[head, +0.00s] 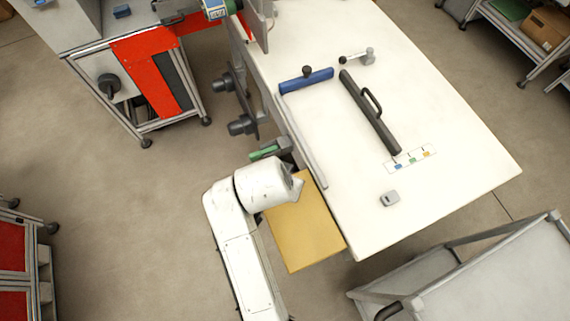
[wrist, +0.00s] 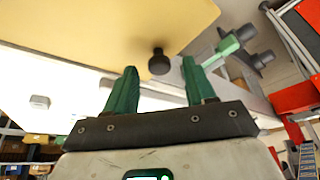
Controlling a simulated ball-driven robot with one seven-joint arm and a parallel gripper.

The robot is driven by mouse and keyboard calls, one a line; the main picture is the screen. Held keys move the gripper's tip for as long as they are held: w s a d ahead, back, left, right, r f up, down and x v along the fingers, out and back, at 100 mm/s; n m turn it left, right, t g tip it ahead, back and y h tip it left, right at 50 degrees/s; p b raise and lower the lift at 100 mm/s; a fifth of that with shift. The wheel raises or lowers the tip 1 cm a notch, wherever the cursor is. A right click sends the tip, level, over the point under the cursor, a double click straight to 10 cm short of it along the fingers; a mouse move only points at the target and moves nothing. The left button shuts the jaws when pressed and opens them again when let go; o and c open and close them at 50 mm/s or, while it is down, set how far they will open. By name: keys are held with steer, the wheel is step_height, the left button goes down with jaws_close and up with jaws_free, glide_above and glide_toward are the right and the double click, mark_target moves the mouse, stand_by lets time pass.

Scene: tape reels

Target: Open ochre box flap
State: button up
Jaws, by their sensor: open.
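The ochre flap (head: 303,235) is a flat panel at the left edge of the white table in the head view. In the wrist view its ochre face (wrist: 90,35) fills the upper left, with a dark round knob (wrist: 159,62) near its edge. My gripper (wrist: 159,68) has two green fingers, open and apart. The knob appears between or just beyond the fingertips; I cannot tell its depth, and no contact is clear.
The white table (head: 440,170) holds a blue bar (head: 306,80), a black handled bar (head: 370,112), a label strip (head: 410,158) and a small grey block (head: 389,198). A green-and-grey fitting (head: 265,152) sits beside my arm. A grey cart (head: 480,280) stands lower right.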

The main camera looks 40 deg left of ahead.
steer(key=shift+w+f, duration=0.15)
steer(key=shift+f, duration=0.3)
jaws_close()
stand_by(0.3)
